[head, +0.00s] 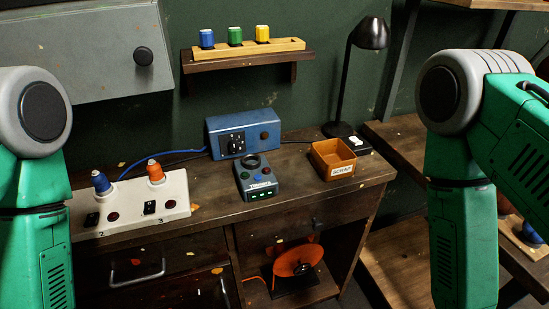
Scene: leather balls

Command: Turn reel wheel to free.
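An orange reel wheel (299,260) sits on a dark base in the open lower bay of the wooden desk. It looks tilted, and an orange cord lies beside it on the left. Its setting cannot be read at this size. My green left arm stands at the left edge and my green right arm at the right. Both grippers are outside the picture.
The desk top (215,215) holds a white socket box (130,212) with blue and orange plugs, a grey button box (256,178), a blue box (242,133), an orange scrap bin (333,160) and a black lamp (369,34). Drawers (135,265) flank the bay on the left.

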